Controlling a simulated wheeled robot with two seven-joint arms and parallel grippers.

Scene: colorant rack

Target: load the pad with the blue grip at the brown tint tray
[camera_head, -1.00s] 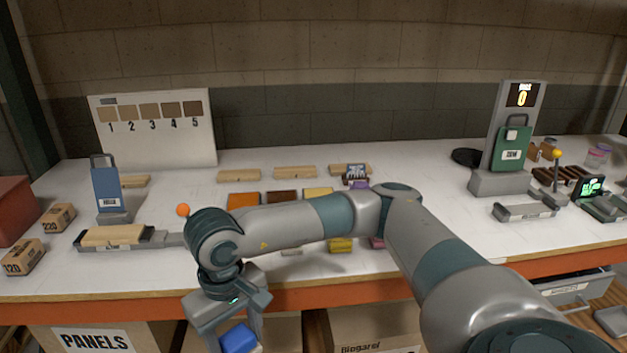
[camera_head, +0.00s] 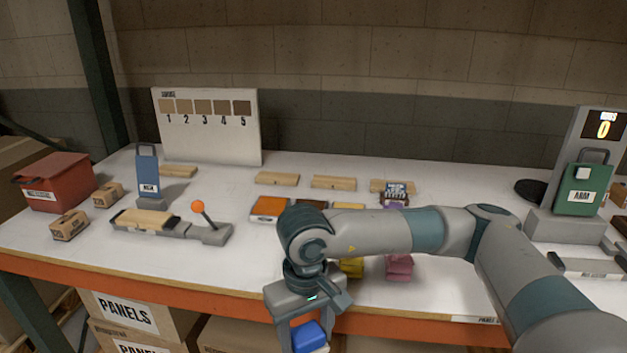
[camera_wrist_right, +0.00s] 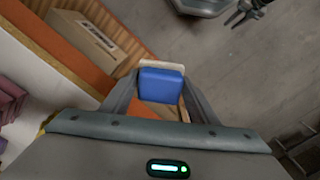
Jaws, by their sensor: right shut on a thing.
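My right gripper (camera_head: 306,322) is shut on the pad with the blue grip (camera_head: 308,338) and holds it low, in front of the bench's orange front edge. In the right wrist view the blue grip (camera_wrist_right: 160,85) sits between the two fingers of the gripper (camera_wrist_right: 158,92), with the pale pad beyond it. The brown tint tray (camera_head: 312,204) is on the bench between the orange tray (camera_head: 270,208) and the yellow tray (camera_head: 348,206). My right arm partly hides the trays. My left gripper is not seen.
A yellow-grip pad (camera_head: 351,269) and a pink-grip pad (camera_head: 399,268) lie near the front edge, below my forearm. A clamp with an orange-knobbed lever (camera_head: 198,207) holds a wood panel (camera_head: 147,220) at left. Wood blocks (camera_head: 277,179) lie behind the trays.

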